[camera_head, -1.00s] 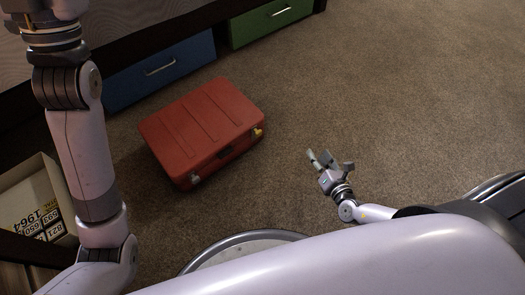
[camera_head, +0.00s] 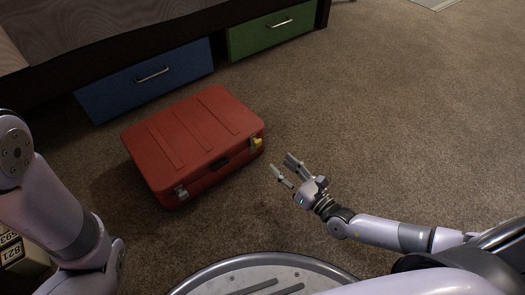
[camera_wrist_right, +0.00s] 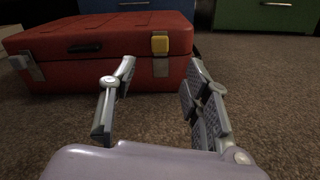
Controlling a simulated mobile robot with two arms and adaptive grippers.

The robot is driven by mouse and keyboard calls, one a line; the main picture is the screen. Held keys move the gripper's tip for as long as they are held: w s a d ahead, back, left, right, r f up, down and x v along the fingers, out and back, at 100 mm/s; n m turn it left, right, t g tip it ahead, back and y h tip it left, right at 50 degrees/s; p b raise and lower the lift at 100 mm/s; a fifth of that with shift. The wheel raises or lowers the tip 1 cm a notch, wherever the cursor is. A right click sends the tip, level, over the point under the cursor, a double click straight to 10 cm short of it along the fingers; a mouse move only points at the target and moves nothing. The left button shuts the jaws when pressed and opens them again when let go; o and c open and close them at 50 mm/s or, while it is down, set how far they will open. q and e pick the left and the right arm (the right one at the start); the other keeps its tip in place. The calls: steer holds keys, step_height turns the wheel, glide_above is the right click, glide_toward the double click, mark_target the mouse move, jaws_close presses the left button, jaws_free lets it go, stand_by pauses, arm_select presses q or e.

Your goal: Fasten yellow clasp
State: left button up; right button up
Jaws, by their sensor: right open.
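A red suitcase (camera_head: 196,140) lies flat on the carpet; it also shows in the right wrist view (camera_wrist_right: 120,70). Its yellow clasp (camera_head: 257,142) is at the right end of the front side and shows in the right wrist view (camera_wrist_right: 160,44) above a metal plate. I cannot tell whether it is latched. A grey metal clasp (camera_head: 181,192) is at the left end of that side. My right gripper (camera_head: 283,167) is open and empty, to the right of the suitcase and apart from it, pointing toward the yellow clasp. My left arm enters at the left; its gripper is out of frame.
A blue drawer (camera_head: 150,78) and a green drawer (camera_head: 273,30) are under the bed behind the suitcase. A box with number plates (camera_head: 14,252) stands at the lower left. The carpet to the right is clear.

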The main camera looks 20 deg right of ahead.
mark_target(259, 145)
steer(key=b+x, duration=0.3)
steer(key=x, duration=0.6)
steer(key=shift+w+f, duration=0.1)
steer(key=shift+w+a, duration=0.2)
steer(key=shift+w, duration=0.1)
jaws_close()
